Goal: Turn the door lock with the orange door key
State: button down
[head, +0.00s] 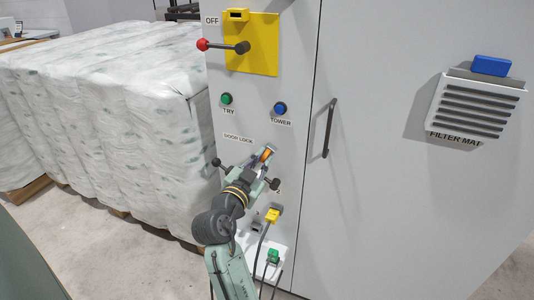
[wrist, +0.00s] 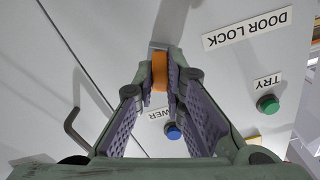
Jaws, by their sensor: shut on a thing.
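My gripper (head: 262,160) is at the grey cabinet front, just right of and below the DOOR LOCK label (head: 238,139). Its fingers are shut on the orange door key (wrist: 159,72), which sits between the fingertips in the wrist view. The key also shows as a small orange piece at the gripper's tip in the head view (head: 267,154). The door lock itself is hidden behind the key and fingers. I cannot tell whether the key is inside it.
A black knob (head: 217,162) is left of my gripper. A green TRY button (head: 226,98) and a blue TOWER button (head: 280,108) are above. The door handle (head: 329,128) is to the right. Yellow (head: 272,215) and green (head: 273,256) plugs are below; wrapped bales (head: 110,115) stand left.

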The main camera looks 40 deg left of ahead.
jog(key=shift+n+p, duration=0.5)
jog(key=shift+n, duration=0.7)
jog(key=shift+r+n+p, duration=0.15)
jog(key=shift+n+p, duration=0.75)
jog(key=shift+n, duration=0.3)
jog(key=c, duration=2.1)
grip_release()
jog(key=o, duration=0.5)
jog(key=shift+s, duration=0.1)
jog(key=v, duration=1.2)
jog(key=shift+d, duration=0.1)
